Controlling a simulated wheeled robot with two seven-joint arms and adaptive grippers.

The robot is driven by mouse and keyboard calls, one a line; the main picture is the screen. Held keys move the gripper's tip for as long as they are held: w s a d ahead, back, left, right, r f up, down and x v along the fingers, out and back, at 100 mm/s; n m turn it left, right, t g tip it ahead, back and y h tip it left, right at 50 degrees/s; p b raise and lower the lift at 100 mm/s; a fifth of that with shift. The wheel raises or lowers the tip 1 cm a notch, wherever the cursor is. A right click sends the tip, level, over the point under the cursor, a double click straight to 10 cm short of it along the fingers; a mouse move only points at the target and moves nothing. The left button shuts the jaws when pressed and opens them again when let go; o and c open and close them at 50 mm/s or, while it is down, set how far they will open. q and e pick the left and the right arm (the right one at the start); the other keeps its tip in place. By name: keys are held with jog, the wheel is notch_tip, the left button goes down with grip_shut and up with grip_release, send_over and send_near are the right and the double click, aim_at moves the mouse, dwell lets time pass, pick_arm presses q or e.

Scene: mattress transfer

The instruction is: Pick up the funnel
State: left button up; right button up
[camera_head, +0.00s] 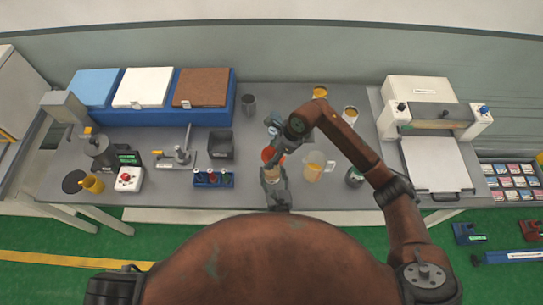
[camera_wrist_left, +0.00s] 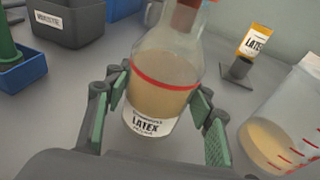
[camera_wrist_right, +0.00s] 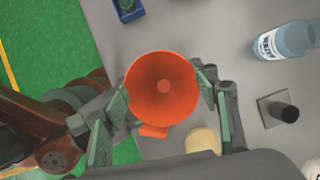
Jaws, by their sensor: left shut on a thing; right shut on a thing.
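The red-orange funnel (camera_head: 268,155) is at the front middle of the table in the head view. In the right wrist view I look down into the funnel (camera_wrist_right: 161,88), and its wide mouth lies between the fingers of my right gripper (camera_wrist_right: 163,98), which is shut on it. My left gripper (camera_wrist_left: 160,98) is shut around a clear bottle labelled LATEX (camera_wrist_left: 163,82), with beige contents and a red ring. A reddish piece shows at the bottle's neck; I cannot tell whether it sits inside. In the head view, my grippers largely hide the bottle.
A blue rack (camera_head: 225,180) and a dark grey box (camera_head: 220,146) are to the left. A white machine (camera_head: 437,170) is at the far right.

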notch_tip(320, 180, up, 9)
dwell(0.8)
dwell(0.5)
pick_arm(q)
jog(key=o, duration=1.7)
jog(key=shift+c, duration=0.2)
jog(key=v, duration=1.2)
jog(key=shift+d, duration=0.1)
